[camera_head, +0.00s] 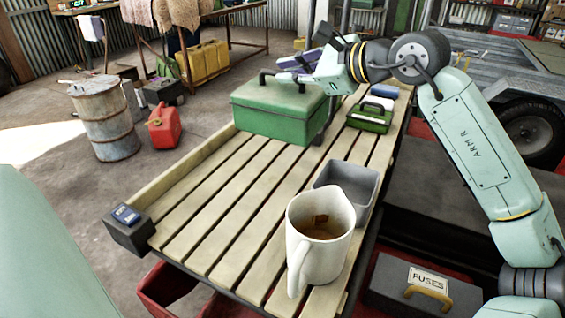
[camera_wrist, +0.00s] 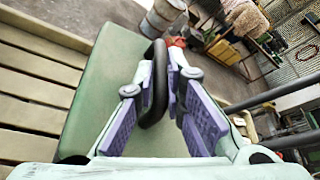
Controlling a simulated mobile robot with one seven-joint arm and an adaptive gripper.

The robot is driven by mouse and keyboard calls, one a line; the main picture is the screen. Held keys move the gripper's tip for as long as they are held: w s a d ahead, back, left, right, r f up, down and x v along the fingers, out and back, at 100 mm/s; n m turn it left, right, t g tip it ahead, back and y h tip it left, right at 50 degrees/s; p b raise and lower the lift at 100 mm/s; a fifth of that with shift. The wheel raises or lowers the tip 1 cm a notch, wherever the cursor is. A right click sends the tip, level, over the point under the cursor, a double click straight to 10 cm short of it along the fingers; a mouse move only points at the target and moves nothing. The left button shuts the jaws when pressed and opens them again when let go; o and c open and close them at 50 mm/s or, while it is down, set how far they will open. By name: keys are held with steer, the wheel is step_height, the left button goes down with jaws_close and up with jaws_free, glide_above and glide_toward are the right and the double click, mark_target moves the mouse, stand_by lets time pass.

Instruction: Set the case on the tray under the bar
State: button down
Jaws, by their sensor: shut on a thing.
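A large green case (camera_head: 280,110) with a black handle is at the far left part of the slatted wooden deck (camera_head: 215,205). My gripper (camera_head: 298,62), with purple fingers, is above it. In the wrist view, my gripper (camera_wrist: 165,110) is shut on the black handle (camera_wrist: 156,85), and the green case (camera_wrist: 105,85) fills the middle. I cannot tell whether the case rests on the slats or hangs just above them. A grey open tray (camera_head: 365,180) stands nearer on the deck. Dark bars (camera_wrist: 282,94) run at the right of the wrist view.
A white mug (camera_head: 318,245) with brown liquid stands in front of the grey tray. A smaller green case (camera_head: 370,117) lies right of the large one. A dark block (camera_head: 130,235) sits at the deck's left corner. The near-left slats are clear.

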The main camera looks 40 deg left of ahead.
step_height(320, 180, down, 10)
steer(key=shift+r+p, duration=0.15)
steer(key=shift+p, duration=1.1)
steer(key=c, duration=1.9)
jaws_free()
steer(key=shift+o, duration=1.2)
steer(key=b+v, duration=0.3)
steer(key=v, duration=0.7)
steer(key=shift+d+b, duration=0.3)
steer(key=shift+d, duration=0.1)
steer(key=shift+d+r, duration=0.3)
steer(key=shift+d, duration=0.25)
